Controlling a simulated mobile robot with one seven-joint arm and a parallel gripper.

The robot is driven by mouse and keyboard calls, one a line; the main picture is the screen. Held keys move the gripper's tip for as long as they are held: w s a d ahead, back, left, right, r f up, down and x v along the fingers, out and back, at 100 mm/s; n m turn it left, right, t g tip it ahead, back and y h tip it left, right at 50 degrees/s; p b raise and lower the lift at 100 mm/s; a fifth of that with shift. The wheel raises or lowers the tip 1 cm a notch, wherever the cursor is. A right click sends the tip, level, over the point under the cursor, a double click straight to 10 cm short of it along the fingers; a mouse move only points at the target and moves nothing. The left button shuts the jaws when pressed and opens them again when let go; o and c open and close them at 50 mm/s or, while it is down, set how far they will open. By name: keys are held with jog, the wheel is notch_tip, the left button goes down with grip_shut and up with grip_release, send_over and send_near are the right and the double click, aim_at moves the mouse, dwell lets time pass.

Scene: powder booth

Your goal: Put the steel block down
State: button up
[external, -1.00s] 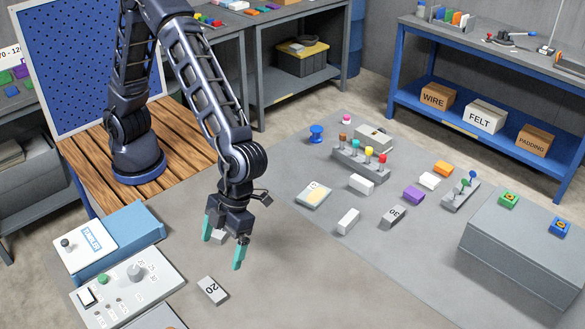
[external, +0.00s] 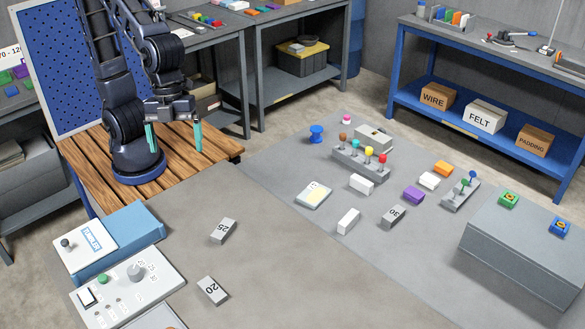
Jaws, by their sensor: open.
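Three grey steel-looking blocks with numbers are in the external view. The block marked 25 (external: 223,231) lies on the grey surface right of the blue box. The block marked 20 (external: 211,291) lies nearer the front. The block marked 30 (external: 393,216) lies farther right among other parts. My gripper (external: 174,143) is open and empty, with its teal fingers pointing down above the wooden slatted platform. It is up and to the left of block 25, well apart from it.
A blue box (external: 140,238) and a control panel (external: 124,288) stand at the left. A rack with coloured knobs (external: 360,163), a white block (external: 348,221) and a grey bench box (external: 522,250) are to the right. The floor between block 25 and the white block is clear.

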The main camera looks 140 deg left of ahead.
jog(key=s+a+r+n+t, duration=0.1)
jog(key=s+n, duration=0.3)
jog(key=s, duration=0.6)
jog(key=s+a+n+t+y, duration=0.1)
jog(key=s+a+n, duration=0.2)
jog(key=s, duration=0.8)
jog(key=shift+a+r+n, duration=0.2)
jog(key=shift+r+n, duration=0.15)
jog(key=shift+n, duration=0.75)
